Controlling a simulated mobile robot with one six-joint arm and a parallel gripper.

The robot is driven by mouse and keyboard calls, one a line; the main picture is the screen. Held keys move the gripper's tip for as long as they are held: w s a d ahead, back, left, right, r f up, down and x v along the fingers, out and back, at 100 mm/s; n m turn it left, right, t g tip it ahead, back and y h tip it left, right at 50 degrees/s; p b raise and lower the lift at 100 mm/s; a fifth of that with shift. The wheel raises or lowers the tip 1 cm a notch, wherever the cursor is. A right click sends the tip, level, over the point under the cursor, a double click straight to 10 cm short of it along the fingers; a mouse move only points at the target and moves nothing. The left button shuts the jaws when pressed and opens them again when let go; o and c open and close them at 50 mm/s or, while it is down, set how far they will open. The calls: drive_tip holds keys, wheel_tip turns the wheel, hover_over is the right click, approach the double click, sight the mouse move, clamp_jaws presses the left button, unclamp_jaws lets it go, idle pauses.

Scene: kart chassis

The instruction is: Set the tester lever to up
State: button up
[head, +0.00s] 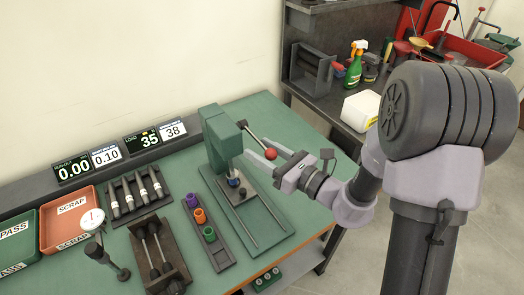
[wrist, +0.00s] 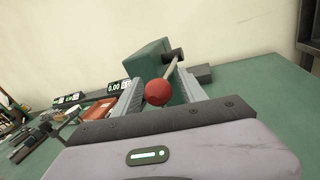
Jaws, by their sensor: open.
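The tester (head: 222,140) is a green press standing on a green base plate on the bench. Its lever (head: 256,138) is a metal rod ending in a red ball knob (head: 271,154), slanting down to the right from the pivot at the tester's top. My gripper (head: 268,153) is open, with its fingers on either side of the knob. In the wrist view the red knob (wrist: 158,92) sits between the two spread fingers, with the tester (wrist: 147,66) behind it. Whether a finger touches the knob cannot be told.
Left of the tester are a rack of colored cups (head: 202,217), a rack of rods (head: 133,192), a dial gauge (head: 92,219), a red SCRAP tray (head: 71,218) and a green PASS tray (head: 18,231). Digital displays (head: 148,138) line the back. A dark side bench (head: 330,108) stands behind.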

drive_tip(key=shift+w+a, duration=0.1)
drive_tip(key=c, duration=1)
clamp_jaws()
drive_tip(key=shift+f, duration=0.1)
idle(0.3)
